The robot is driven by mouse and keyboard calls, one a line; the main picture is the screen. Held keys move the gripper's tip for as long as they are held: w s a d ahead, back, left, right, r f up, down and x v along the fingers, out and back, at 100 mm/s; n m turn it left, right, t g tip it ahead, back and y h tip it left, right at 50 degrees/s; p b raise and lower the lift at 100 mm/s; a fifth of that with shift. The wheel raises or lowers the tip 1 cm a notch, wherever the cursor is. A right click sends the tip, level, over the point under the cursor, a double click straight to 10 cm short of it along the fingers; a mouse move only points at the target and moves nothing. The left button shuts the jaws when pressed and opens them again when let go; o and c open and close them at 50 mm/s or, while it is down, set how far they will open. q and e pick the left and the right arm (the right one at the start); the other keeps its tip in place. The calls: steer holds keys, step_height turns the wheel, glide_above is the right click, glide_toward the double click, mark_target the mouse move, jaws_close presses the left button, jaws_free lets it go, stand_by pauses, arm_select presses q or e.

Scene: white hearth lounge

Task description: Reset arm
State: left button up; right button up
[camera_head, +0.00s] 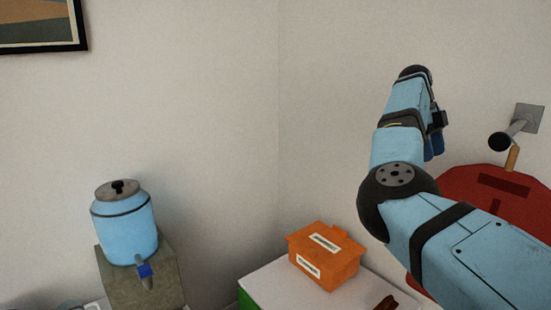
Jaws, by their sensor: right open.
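My right arm (440,240) comes in from the lower right, light blue with black bands. It bends at a dark round joint and rises toward the wall corner. My right gripper (436,140) shows as a small dark and blue part beside the raised forearm, largely hidden by it. It is open, and I see nothing held in it. My left arm and gripper are not in view.
An orange box (325,255) sits on a white-topped table (262,284), below my right arm. A blue dispenser (126,228) stands on a stone-like block (170,275) at left. A red panel (505,192) and a grey wall fixture (528,118) are at right. The middle is clear.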

steer(key=s+d+f+n, duration=0.1)
steer(key=s+d+f, duration=0.3)
steer(key=f, duration=0.5)
steer(key=s+d+f, duration=0.2)
steer(key=d+f, duration=0.4)
steer(key=f, duration=0.3)
steer(key=s+d+f+n+t+h, duration=0.1)
steer(key=s+d+f+n+h, duration=0.15)
steer(key=s+f, duration=0.45)
steer(key=s+d+f+n+t+h, duration=0.1)
steer(key=s+d+f+n, duration=0.3)
steer(key=s+f, duration=0.25)
steer(key=s+a+f+n+t+y, duration=0.3)
steer(key=s+a+f+n, duration=0.2)
steer(key=s+a+n, duration=0.75)
steer(key=s+a+f+n+t+y, duration=0.2)
steer(key=s+a+f+n+y, duration=0.2)
steer(key=s+a+n, duration=0.9)
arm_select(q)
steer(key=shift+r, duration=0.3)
arm_select(e)
steer(key=w+a+f+m+t+y, duration=0.1)
steer(key=a+f+t, duration=0.2)
steer(key=f, duration=0.4)
steer(key=w+a+f+m+t+y, duration=0.1)
steer(key=a+f+t, duration=0.3)
steer(key=f, duration=0.3)
steer(key=shift+w+a+t, duration=0.2)
steer(key=shift+w+t, duration=0.1)
